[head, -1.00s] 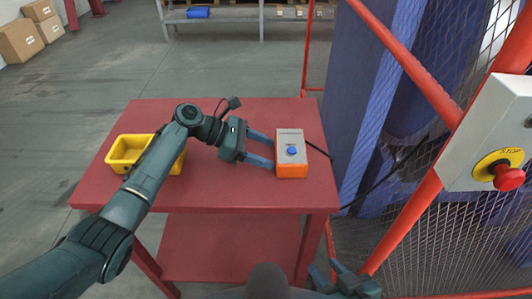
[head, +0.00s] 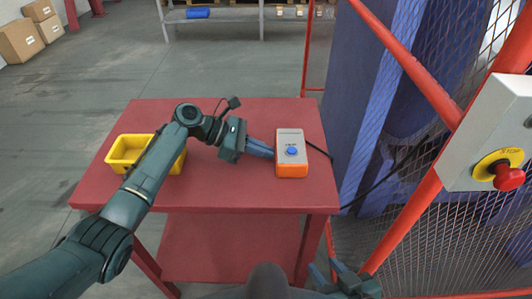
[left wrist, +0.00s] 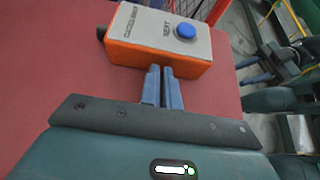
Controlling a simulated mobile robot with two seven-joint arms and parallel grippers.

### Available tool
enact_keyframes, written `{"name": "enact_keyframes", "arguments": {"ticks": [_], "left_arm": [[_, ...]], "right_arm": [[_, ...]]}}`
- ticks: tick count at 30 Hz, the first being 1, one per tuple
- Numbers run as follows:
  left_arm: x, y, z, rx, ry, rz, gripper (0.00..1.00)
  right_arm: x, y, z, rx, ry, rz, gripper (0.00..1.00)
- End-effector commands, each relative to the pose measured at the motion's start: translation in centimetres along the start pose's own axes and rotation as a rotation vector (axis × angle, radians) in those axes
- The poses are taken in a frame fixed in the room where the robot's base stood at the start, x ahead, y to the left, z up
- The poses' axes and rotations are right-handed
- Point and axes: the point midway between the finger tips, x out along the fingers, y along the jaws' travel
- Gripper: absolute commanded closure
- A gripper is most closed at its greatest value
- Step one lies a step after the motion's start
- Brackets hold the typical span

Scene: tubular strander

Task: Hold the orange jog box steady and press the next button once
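The jog box (head: 291,166), orange with a grey top, sits on the red table (head: 230,190). Its blue button (head: 292,152) faces up. In the left wrist view the button (left wrist: 186,31) has the label NEXT beside it. My left gripper (head: 272,153) has its fingers together, with nothing between them. Its tips (left wrist: 160,68) are right at the orange side wall of the box; whether they touch cannot be told. My right gripper (head: 328,270) is low at the bottom of the head view, away from the box, its fingers apart and empty.
A yellow bin (head: 128,150) stands on the table at left, partly behind my left arm. A black cable runs from the box to the right. A red-framed mesh guard (head: 430,225) and a panel with a red stop button (head: 508,177) are at right.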

Motion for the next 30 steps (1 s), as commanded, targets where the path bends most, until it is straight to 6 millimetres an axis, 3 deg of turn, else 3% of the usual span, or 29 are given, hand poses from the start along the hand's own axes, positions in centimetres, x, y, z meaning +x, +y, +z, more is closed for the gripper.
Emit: {"name": "enact_keyframes", "arguments": {"ticks": [24,30], "left_arm": [[0.01,0.0,0.0,0.0,0.0,0.0,0.29],[0.01,0.0,0.0,0.0,0.0,0.0,0.27]], "right_arm": [[0.02,0.09,0.05,0.0,-0.001,0.002,0.64],[0.04,0.08,0.14,0.0,-0.003,0.002,0.62]]}}
